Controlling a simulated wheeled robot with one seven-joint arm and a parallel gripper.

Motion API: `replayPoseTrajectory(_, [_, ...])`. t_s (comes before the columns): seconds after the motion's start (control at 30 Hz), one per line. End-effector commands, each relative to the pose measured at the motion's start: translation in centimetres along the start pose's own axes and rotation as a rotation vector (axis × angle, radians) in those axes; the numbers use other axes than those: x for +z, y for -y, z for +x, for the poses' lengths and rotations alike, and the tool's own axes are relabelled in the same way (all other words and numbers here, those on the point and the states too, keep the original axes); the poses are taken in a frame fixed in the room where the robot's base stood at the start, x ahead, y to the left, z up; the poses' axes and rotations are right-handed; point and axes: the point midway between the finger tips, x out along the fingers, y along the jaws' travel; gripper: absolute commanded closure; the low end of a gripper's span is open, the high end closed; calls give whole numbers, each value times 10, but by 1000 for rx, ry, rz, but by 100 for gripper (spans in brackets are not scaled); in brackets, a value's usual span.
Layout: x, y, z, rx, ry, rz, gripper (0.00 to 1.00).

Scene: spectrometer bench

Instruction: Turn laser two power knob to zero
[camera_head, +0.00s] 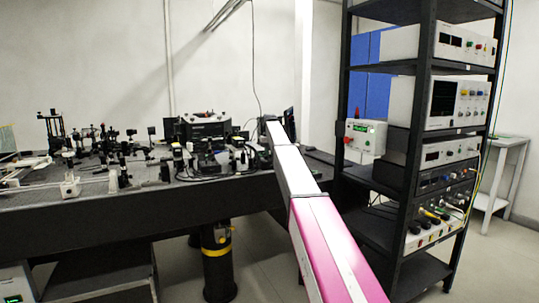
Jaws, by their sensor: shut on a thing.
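My arm reaches from the bottom of the view up to the right end of the optical table. Its far end hides what lies behind it, and my gripper does not show. I cannot pick out the laser two power knob; no label is readable. A white control box (365,137) with a lit green display hangs on the left side of the equipment rack, with a red knob or button (348,139) on its left. A black box-shaped unit (206,126) stands at the back of the table, left of my arm's end.
The black optical table (120,203) carries many small optical mounts. A tall black rack (417,120) on the right holds several instruments with knobs and cables. A small white side table (505,150) stands behind it. Floor shows between table and rack.

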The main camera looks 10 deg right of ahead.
Motion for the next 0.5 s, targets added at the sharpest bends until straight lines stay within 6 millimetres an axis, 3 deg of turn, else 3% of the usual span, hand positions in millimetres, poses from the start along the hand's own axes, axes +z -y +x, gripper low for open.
replayPoseTrajectory(0.23, [0, 0, -1, 0, -1, 0, 100])
replayPoseTrajectory(0.27, [0, 0, -1, 0, -1, 0, 71])
replayPoseTrajectory(0.5, [0, 0, 0, 0, -1, 1, 70])
